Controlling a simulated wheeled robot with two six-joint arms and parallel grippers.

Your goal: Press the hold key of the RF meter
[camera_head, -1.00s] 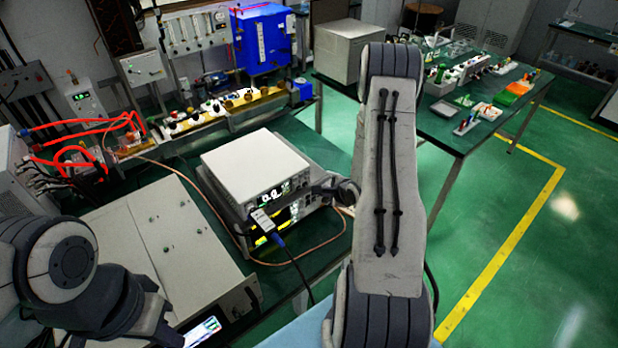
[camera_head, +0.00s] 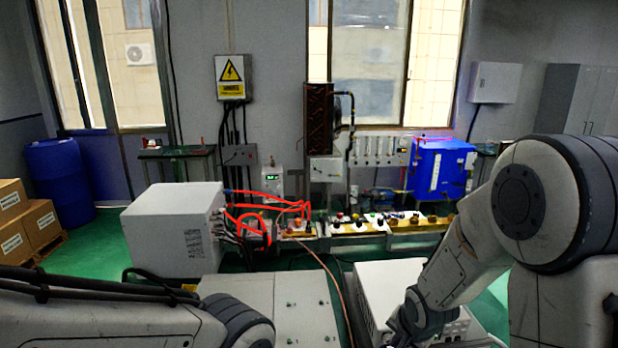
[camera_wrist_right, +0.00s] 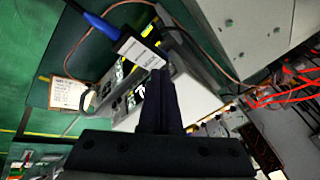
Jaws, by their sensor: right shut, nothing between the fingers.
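A stack of bench instruments, which I take to include the RF meter, shows in the wrist view as a pale box (camera_wrist_right: 127,122) with dark, yellow-lit front panels (camera_wrist_right: 118,80). I cannot make out the hold key. A white-labelled connector (camera_wrist_right: 140,52) with a blue cable stands out from the front. My right gripper (camera_wrist_right: 160,73) is shut and empty, its fingers overlapping the front panels; I cannot tell whether they touch. My left gripper is out of view.
A large pale cabinet (camera_head: 172,230) with red cables (camera_head: 268,208) stands at left, beside a flat grey unit (camera_head: 285,300). A blue box (camera_head: 440,168) stands behind at right. A thin copper-coloured cable runs beside the stack. A printed card (camera_wrist_right: 70,94) lies near the front panels.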

